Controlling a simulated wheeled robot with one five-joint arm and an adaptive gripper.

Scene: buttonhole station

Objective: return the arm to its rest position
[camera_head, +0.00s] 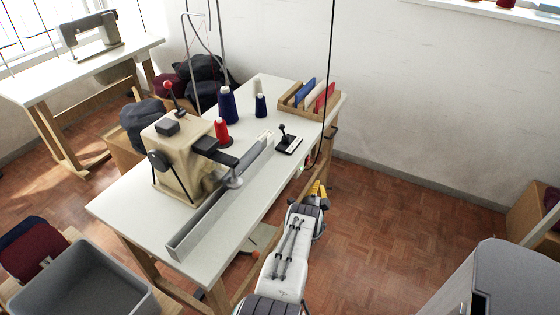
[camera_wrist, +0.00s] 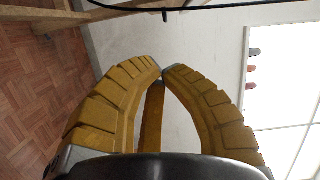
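My gripper (camera_head: 319,189) has yellow ridged fingers and is beside the right edge of the white worktable (camera_head: 120,208), over the floor side. My arm reaches up to it from the bottom of the head view. In the wrist view the two fingertips of my gripper (camera_wrist: 163,74) meet, with nothing visibly held between them.
On the worktable stand a beige buttonhole machine (camera_head: 178,160), a long grey rail (camera_head: 215,205), a small black lever (camera_head: 288,140), thread cones (camera_head: 228,104) and a wooden rack (camera_head: 300,103). A grey cabinet (camera_head: 500,275) is at lower right. Floor between is clear.

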